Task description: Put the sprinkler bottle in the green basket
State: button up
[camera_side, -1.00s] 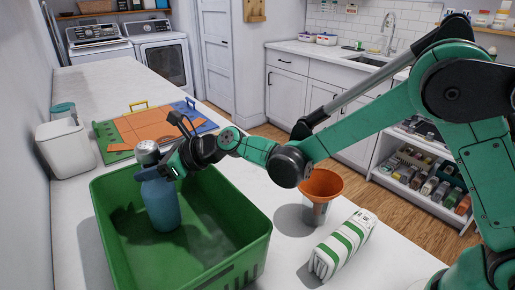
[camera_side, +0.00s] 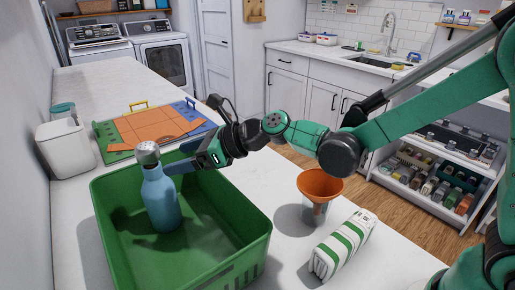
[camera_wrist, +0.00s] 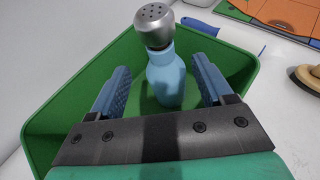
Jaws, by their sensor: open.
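The sprinkler bottle (camera_side: 161,200) is blue with a silver perforated cap. It stands upright inside the green basket (camera_side: 247,258), near its far side. In the wrist view the bottle (camera_wrist: 166,82) shows ahead, between and beyond my two fingers. My gripper (camera_side: 183,164) is to the right of the bottle, at the basket's far rim, and its fingers point toward the bottle. In the wrist view my gripper (camera_wrist: 158,92) has its blue fingers wide apart with nothing held between them. The basket (camera_wrist: 60,108) surrounds the bottle in that view.
A white canister (camera_side: 66,148) is at the left wall. A colourful board (camera_side: 150,125) lies behind the basket. The counter is clear farther back.

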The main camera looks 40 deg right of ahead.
jog(key=s+d+n+h, duration=0.3)
jog(key=s+d+n, duration=0.2)
jog(key=n, duration=0.3)
jog(key=s+d+f+n+g+h, duration=0.1)
jog(key=s+d+n+h, duration=0.2)
jog(key=n, duration=0.6)
jog(key=s+d+n+g+h, duration=0.1)
jog(key=s+d+n+h, duration=0.2)
jog(key=s+d+n, duration=0.4)
jog(key=shift+s+d+f+n, duration=0.1)
jog(key=shift+d+f+n, duration=0.1)
jog(key=shift+d+n, duration=1)
jog(key=shift+s+d+n+g+h, duration=0.15)
jog(key=shift+n+g+h, duration=0.15)
